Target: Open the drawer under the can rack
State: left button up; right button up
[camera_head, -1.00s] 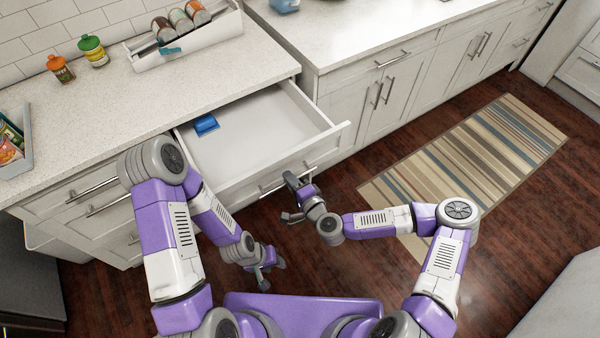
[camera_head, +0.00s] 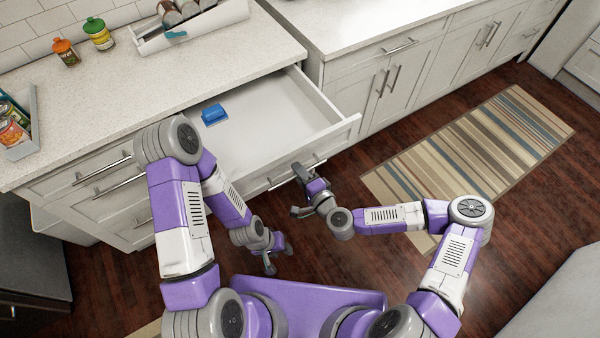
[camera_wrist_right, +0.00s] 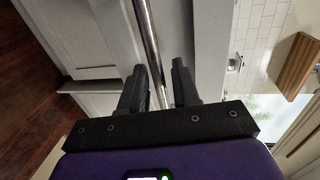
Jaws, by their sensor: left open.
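The white drawer (camera_head: 340,135) under the can rack is pulled well out in the head view. Its inside is mostly bare, with a blue object (camera_head: 214,114) near the back left. The white can rack (camera_head: 205,28) stands on the counter above, holding several cans and cut off by the top edge. My right gripper (camera_head: 290,192) is at the drawer's bar handle (camera_head: 312,168). In the right wrist view the handle bar (camera_wrist_right: 148,35) runs between the parted fingers (camera_wrist_right: 163,88). My left gripper (camera_head: 280,256) is open and empty, low in front of the cabinet.
Two small jars (camera_head: 98,35) and a grey tray of cans (camera_head: 30,140) stand on the left of the counter. Closed cabinets (camera_head: 385,85) lie to the right. A striped rug (camera_head: 470,150) lies on the otherwise clear wooden floor.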

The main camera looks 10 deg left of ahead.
jog(key=p+v, duration=0.1)
jog(key=v, duration=0.6)
jog(key=shift+s+d, duration=0.15)
jog(key=shift+s, duration=0.1)
dwell(0.3)
jog(key=s+f+n+g+h, duration=0.1)
jog(key=s+f+n+g, duration=0.5)
jog(key=f, duration=0.3)
jog(key=s+d+f+n+g+h, duration=0.1)
jog(key=s+d+f+g+h, duration=0.3)
jog(key=d, duration=0.7)
jog(key=s+f+g, duration=0.1)
jog(key=s+f, duration=0.1)
jog(key=s, duration=0.1)
jog(key=shift+s+n+g+h, duration=0.3)
jog(key=shift+s+h, duration=0.05)
jog(key=shift+h, duration=0.05)
